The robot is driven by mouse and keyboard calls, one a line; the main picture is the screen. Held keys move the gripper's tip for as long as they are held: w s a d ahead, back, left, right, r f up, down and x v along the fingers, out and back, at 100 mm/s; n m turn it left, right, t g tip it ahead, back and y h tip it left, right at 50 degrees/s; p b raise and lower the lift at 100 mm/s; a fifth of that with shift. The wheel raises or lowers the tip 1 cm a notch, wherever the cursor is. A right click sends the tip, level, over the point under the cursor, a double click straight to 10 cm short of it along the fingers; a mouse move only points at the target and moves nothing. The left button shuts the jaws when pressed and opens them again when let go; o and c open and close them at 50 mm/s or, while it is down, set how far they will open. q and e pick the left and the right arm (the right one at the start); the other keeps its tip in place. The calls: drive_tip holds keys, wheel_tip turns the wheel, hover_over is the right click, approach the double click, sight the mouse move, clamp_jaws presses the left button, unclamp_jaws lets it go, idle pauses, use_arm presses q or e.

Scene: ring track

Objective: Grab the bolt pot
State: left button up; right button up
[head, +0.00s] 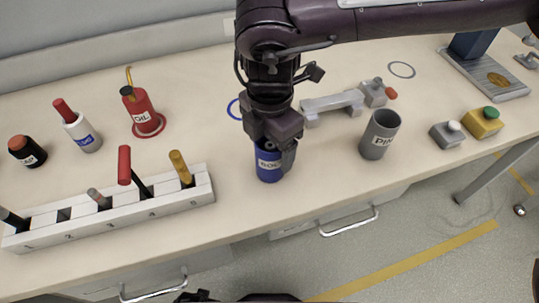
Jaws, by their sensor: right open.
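The blue bolt pot (268,172) stands upright on the bench near its front edge, with part of a white label showing. My right gripper (275,150) comes down over it from above, jaws open. The gripper hides the pot's top and part of its right side. One finger shows at the pot's right side; I cannot tell whether it touches.
A grey pin pot (379,136) stands to the right. A grey handle-like block (332,105) lies behind. A white numbered rack (150,208) with upright tools is to the left. A red oil can (140,112) stands behind the rack. Button boxes (483,125) are at right.

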drive_tip(key=shift+f, duration=0.5)
drive_tip(key=shift+s, duration=0.1)
drive_tip(key=c, duration=1.1)
drive_tip(key=shift+o, duration=0.2)
drive_tip(key=shift+r, duration=0.15)
